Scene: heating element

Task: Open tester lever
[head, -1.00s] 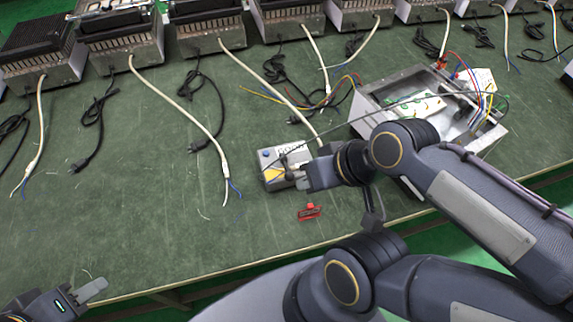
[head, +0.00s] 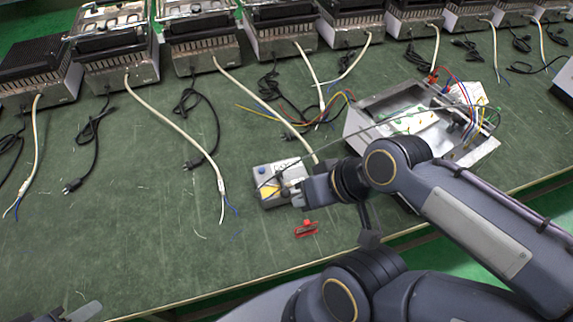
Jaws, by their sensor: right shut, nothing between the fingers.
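The lever is not clearly distinguishable beside the fingers. My left gripper (head: 85,312) shows only partly at the bottom left corner, away from the tester, and its jaws cannot be read.
A red part (head: 306,229) lies in front of the tester. An open metal housing (head: 372,125) with coloured wires stands to the right. Several heaters (head: 118,72) with cables line the back. The left middle of the table (head: 130,235) is clear.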

